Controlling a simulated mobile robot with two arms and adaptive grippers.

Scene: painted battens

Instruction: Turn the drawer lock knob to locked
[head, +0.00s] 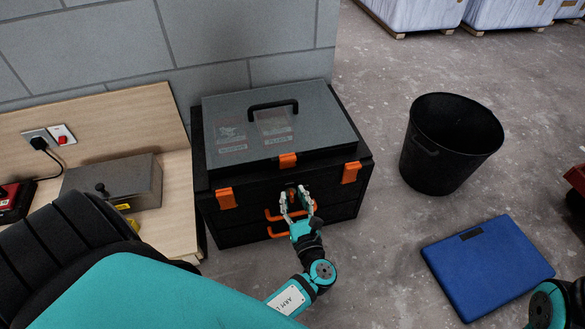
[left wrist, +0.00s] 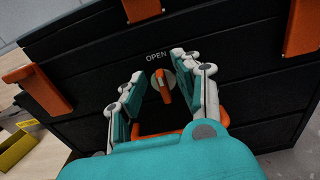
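The drawer lock knob (left wrist: 162,85) is orange on a pale round plate, with the word OPEN printed above its left side. It sits on the front of a black toolbox (head: 225,240) with orange latches. In the left wrist view its orange bar stands nearly upright. My left gripper (head: 297,200) is open in front of the knob, with one finger on each side. In the left wrist view the gripper (left wrist: 150,82) shows a clear gap around the knob; I see no contact. In the head view the fingers partly hide the knob. My right gripper is not clearly in view.
Orange drawer handles (head: 277,231) sit just below the knob. A wooden bench (head: 172,215) with a grey metal box (head: 125,184) stands left. A black bin (head: 440,160) and a blue case (head: 488,265) are on the floor to the right.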

